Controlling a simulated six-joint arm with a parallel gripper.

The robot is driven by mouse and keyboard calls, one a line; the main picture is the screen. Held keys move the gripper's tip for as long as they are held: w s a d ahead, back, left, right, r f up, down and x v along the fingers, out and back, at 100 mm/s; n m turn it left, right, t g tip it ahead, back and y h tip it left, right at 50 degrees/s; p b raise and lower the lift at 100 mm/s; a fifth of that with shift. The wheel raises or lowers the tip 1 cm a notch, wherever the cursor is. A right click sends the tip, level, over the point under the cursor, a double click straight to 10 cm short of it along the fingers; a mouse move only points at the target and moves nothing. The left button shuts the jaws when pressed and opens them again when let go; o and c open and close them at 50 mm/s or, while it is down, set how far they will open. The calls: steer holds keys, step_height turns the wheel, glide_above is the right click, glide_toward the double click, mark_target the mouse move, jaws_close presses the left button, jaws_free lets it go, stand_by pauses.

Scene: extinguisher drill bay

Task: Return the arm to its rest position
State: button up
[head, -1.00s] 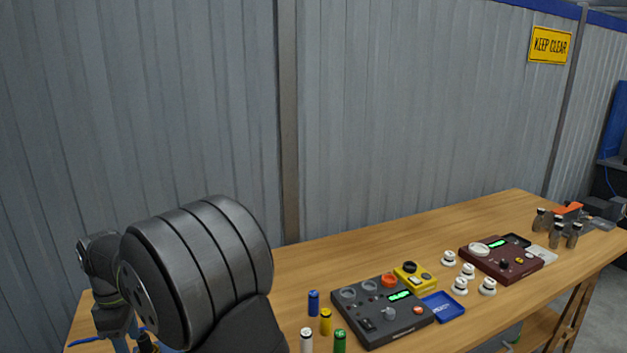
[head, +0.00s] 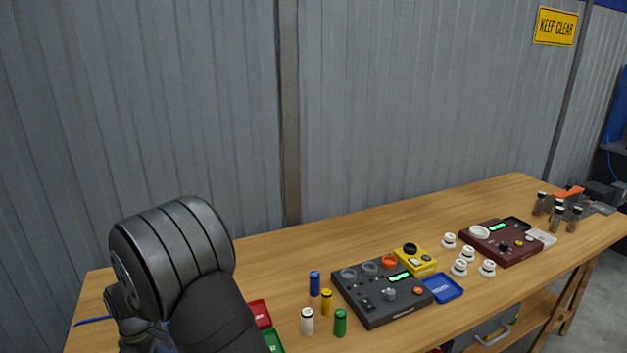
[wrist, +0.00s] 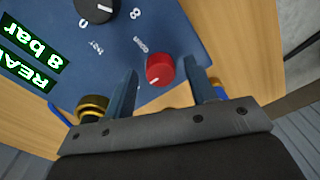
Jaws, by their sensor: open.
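In the wrist view my gripper (wrist: 164,82) is open. Its two blue-grey fingers stand apart, with a red knob (wrist: 160,69) seen between and just beyond them. The knob sits on a blue panel (wrist: 115,62), along with a black dial (wrist: 95,8) and a green display reading "8 bar" (wrist: 42,28). I cannot tell whether the fingers touch the knob. In the head view my arm's dark links fill the lower left and hide the gripper and most of the blue panel.
The wooden table (head: 300,252) runs right. Coloured cylinders (head: 327,301), red (head: 261,314) and green (head: 273,341) trays, a grey console (head: 380,304), a yellow box (head: 417,260), a blue tray (head: 444,289) and a maroon console (head: 500,248) stand right of my arm. A wall (head: 400,110) stands behind.

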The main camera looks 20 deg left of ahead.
steer(key=m, duration=1.1)
steer(key=shift+y, duration=0.3)
steer(key=shift+s+d+m, duration=0.1)
steer(key=shift+m, duration=1.7)
steer(key=shift+o, duration=0.2)
